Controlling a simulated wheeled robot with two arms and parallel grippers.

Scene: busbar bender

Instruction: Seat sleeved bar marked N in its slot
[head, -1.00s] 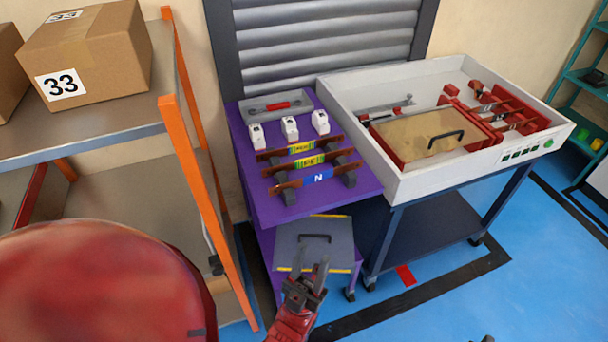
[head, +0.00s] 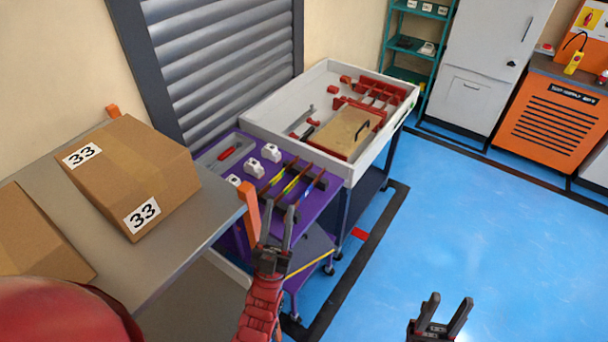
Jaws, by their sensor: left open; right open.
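The bar marked N (head: 305,194) lies on the purple cart top (head: 322,205), the nearest of three sleeved bars on dark supports. Its blue sleeve is partly hidden behind my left gripper (head: 277,208), and the N cannot be read now. That gripper is open and empty, in front of the cart in the picture; its distance from the bar is hard to tell. My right gripper (head: 448,305) is open and empty over the blue floor at lower right. The white tray (head: 262,118) holds a red slotted fixture (head: 388,91) and a tan panel (head: 340,128) with a black handle.
A shelf with a box marked 33 (head: 130,170) stands at left, its orange post (head: 248,205) close to my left gripper. A lower shelf (head: 312,250) is under the cart top. Open blue floor (head: 480,220) lies to the right.

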